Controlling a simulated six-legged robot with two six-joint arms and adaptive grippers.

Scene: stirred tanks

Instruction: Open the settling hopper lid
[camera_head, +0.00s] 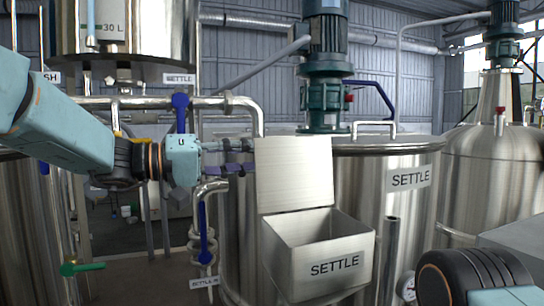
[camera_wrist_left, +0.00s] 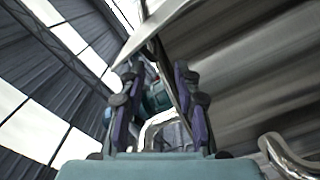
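The settling hopper (camera_head: 319,269) is a steel box labelled SETTLE on the front of a steel tank. Its flat lid (camera_head: 295,175) stands upright at the back of the box, and the box mouth is uncovered. My left gripper (camera_head: 252,156) comes in from the left, with its fingertips at the lid's left edge. In the left wrist view its two dark fingers (camera_wrist_left: 158,85) stand apart, with the thin lid (camera_wrist_left: 172,75) running between them, closer to the right finger. Whether a finger touches it I cannot tell. My right gripper's fingers are out of view.
The SETTLE tank (camera_head: 408,215) stands behind the hopper, with a green motor (camera_head: 326,85) on top. Steel pipes with a blue valve handle (camera_head: 180,112) run close to my left gripper. A vertical pipe (camera_head: 391,250) and a gauge (camera_head: 408,287) are right of the hopper.

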